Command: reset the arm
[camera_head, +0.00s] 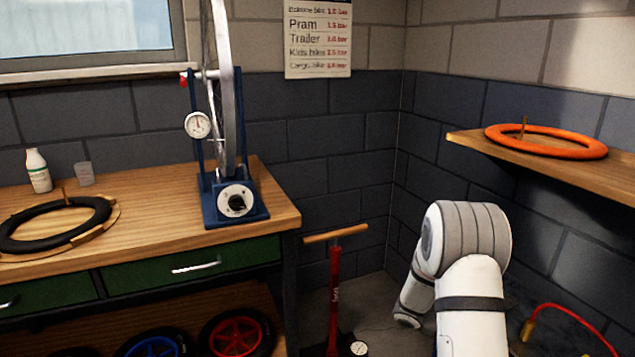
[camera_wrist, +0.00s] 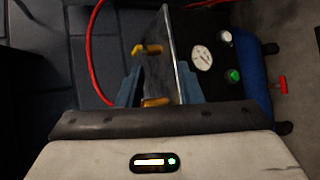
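My gripper (camera_wrist: 158,85) shows in the wrist view with its two blue-grey fingers spread apart, and I see nothing clamped between them. A grey panel with a bright edge (camera_wrist: 182,58) and brass-coloured fittings (camera_wrist: 150,50) appear beyond and between the fingers; how far off they are I cannot tell. In the head view my white and grey arm rises at the lower right and bends down behind itself toward the floor. The gripper is hidden there.
A blue machine with a gauge (camera_wrist: 203,58) and a red hose (camera_wrist: 91,60) lie close by. A red floor pump (camera_head: 335,285) stands left of my arm. The workbench (camera_head: 150,225) with a blue wheel stand (camera_head: 236,205) is left; a shelf (camera_head: 560,168) holding an orange ring (camera_head: 545,141) is right.

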